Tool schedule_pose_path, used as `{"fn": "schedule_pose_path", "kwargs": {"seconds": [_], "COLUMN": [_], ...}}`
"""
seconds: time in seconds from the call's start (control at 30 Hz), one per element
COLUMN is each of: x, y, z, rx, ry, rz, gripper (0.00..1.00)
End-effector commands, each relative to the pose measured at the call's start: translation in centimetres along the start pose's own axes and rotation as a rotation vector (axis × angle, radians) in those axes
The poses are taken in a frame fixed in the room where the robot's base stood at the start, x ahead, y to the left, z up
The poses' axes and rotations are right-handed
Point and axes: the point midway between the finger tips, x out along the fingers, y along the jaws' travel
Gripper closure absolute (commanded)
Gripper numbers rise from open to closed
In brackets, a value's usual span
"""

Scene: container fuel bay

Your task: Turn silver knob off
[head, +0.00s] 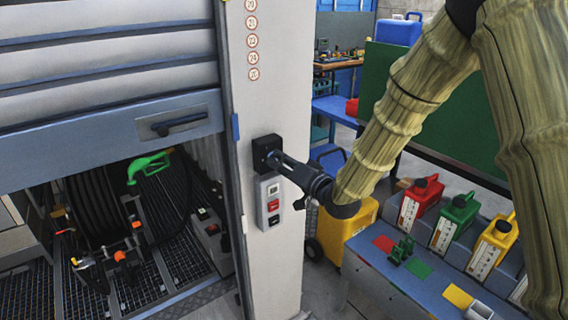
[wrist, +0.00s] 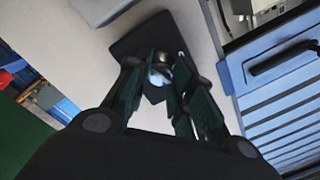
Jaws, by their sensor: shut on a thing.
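The silver knob (wrist: 160,74) sits on a dark square plate (wrist: 140,45) in the wrist view. My gripper (wrist: 160,82) has its fingers on both sides of the knob and is shut on it. In the head view the dark plate (head: 266,153) is on the light grey post, and my gripper (head: 280,162) reaches it from the right. The knob itself is hidden there by my gripper. The knob's exact turn angle cannot be told.
Below the plate is a grey switch box (head: 270,202) with red and black buttons. A half-raised shutter (head: 110,90) with a dark handle is to the left, above a green fuel nozzle (head: 148,166). A blue bench (head: 400,285) with coloured canisters stands at right.

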Motion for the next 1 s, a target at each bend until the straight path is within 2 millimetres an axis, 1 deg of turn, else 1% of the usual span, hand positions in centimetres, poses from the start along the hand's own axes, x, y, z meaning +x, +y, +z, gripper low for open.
{"fn": "schedule_pose_path", "kwargs": {"seconds": [0.03, 0.27, 0.43, 0.67, 1.0], "x": [-0.39, 0.09, 0.2, 0.32, 0.37], "y": [0.46, 0.17, 0.18, 0.13, -0.04], "z": [-0.49, -0.13, -0.05, 0.06, 0.02], "rx": [0.0, -0.032, -0.113, -0.3, -0.622], "ry": [0.006, 0.008, 0.005, -0.003, -0.016], "rz": [0.005, 0.007, 0.01, 0.017, 0.031], "gripper": [1.0, 1.0, 1.0, 1.0, 1.0]}}
